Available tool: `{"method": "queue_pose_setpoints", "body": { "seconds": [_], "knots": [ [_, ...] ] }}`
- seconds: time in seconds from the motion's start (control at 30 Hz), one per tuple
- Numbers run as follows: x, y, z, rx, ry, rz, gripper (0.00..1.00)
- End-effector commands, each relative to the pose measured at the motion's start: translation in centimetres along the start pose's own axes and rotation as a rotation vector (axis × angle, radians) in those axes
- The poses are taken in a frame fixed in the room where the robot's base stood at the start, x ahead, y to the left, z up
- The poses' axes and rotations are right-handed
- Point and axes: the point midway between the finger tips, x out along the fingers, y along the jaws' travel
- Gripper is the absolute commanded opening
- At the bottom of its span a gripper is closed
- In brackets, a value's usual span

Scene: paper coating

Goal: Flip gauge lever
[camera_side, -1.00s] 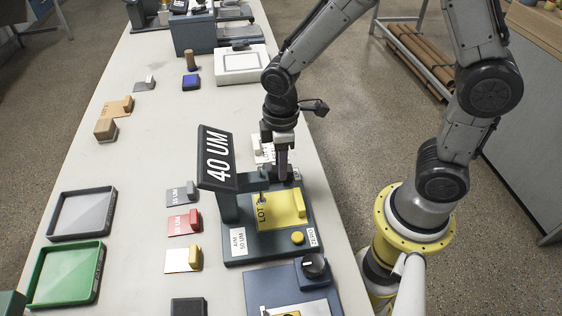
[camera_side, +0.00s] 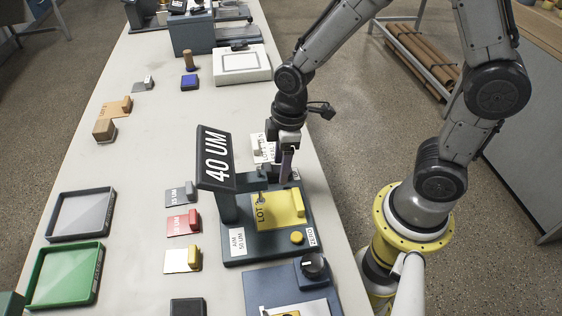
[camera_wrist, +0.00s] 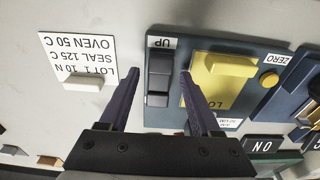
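The gauge is a dark blue base (camera_side: 240,252) with a tilted display (camera_side: 215,158) reading 40 UM. A yellow sample plate (camera_side: 275,215) marked LOT lies on it; the plate also shows in the wrist view (camera_wrist: 224,88). In the wrist view, a dark lever block (camera_wrist: 159,76) sits in the base beside the UP label. My gripper (camera_side: 286,178) is over the far end of the gauge. In the wrist view my gripper (camera_wrist: 159,74) is open and empty, its fingers on either side of the lever block in the picture. The side view mostly hides the lever; contact cannot be told.
A yellow ZERO button (camera_side: 297,237) is on the gauge's near side. A lot card (camera_wrist: 78,75) lies beside the base. Small coloured samples (camera_side: 182,222) and two trays (camera_side: 66,275) lie to the left. A device with a black knob (camera_side: 313,265) stands close in front.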

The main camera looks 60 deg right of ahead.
Motion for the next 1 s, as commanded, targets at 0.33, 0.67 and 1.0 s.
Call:
{"method": "queue_pose_setpoints", "body": {
  "seconds": [0.33, 0.67, 1.0],
  "knots": [
    [-0.3, 0.1, -0.1, 0.000, 0.003, 0.002, 0.68],
    [-5.7, 0.2, -0.2, -0.001, 0.009, 0.007, 0.68],
    [-12.1, 0.1, -0.1, 0.001, 0.004, 0.003, 0.68]
  ]
}}
